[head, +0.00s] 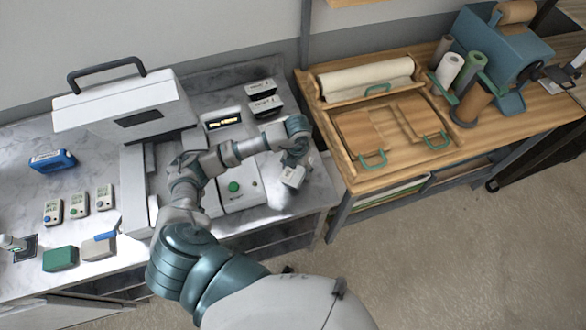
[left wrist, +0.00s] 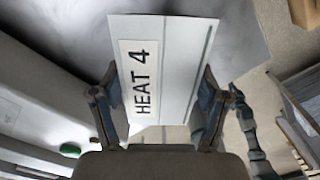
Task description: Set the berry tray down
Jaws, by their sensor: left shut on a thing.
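My left gripper (head: 297,158) is at the right end of the grey marble counter (head: 325,185). It is shut on a pale box (head: 293,177). In the left wrist view, the box (left wrist: 185,55) sits between the two fingers and carries a white label reading "HEAT 4". In the head view it appears tilted, near the counter's right edge; I cannot tell whether it touches the surface. I see no berries and nothing that shows plainly as a berry tray. My right gripper is not in view.
Two labelled boxes (head: 264,104) stand behind the gripper. A white machine with a green button (head: 233,187) lies left of it, and a large white machine (head: 120,105) beyond. Some counter right of the button machine is bare.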

